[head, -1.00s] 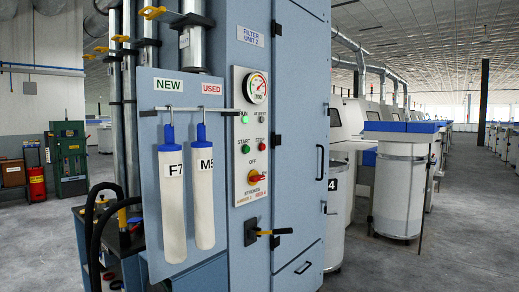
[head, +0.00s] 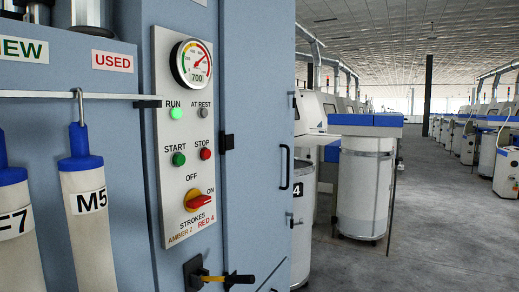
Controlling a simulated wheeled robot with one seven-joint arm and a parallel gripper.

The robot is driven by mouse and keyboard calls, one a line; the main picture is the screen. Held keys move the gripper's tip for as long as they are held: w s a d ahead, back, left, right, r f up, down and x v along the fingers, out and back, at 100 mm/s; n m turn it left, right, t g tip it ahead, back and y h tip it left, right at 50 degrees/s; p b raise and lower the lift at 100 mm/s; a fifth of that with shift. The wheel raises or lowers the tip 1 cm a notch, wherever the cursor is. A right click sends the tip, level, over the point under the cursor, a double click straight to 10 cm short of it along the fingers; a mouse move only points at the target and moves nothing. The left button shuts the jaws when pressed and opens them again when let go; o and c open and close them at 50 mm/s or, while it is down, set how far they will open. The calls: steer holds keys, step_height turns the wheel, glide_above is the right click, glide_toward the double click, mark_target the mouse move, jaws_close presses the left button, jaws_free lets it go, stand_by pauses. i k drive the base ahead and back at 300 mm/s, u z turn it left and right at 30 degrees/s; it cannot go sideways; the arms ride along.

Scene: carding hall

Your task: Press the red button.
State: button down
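The red button (head: 206,154) is a small round button under the word STOP on the white control panel (head: 172,215), in the head view left of centre. A green button (head: 179,159) under START sits to its left. Above them the RUN lamp (head: 177,113) glows green and the AT REST lamp (head: 204,112) is grey. A red and yellow rotary switch (head: 199,201) is below, its handle near ON. A gauge (head: 192,64) at the top reads about 700. My gripper is not in the head view.
Two white filter sleeves with blue tops, one marked M5 (head: 92,205), hang from a rail (head: 75,95) left of the panel. A black and yellow lever (head: 225,279) sticks out below the panel. A white drum (head: 363,195) stands to the right, with open grey floor (head: 425,225) beyond.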

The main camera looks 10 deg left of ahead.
mark_target(205, 154)
steer(key=u, duration=0.1)
steer(key=i, duration=0.9)
steer(key=u, duration=0.2)
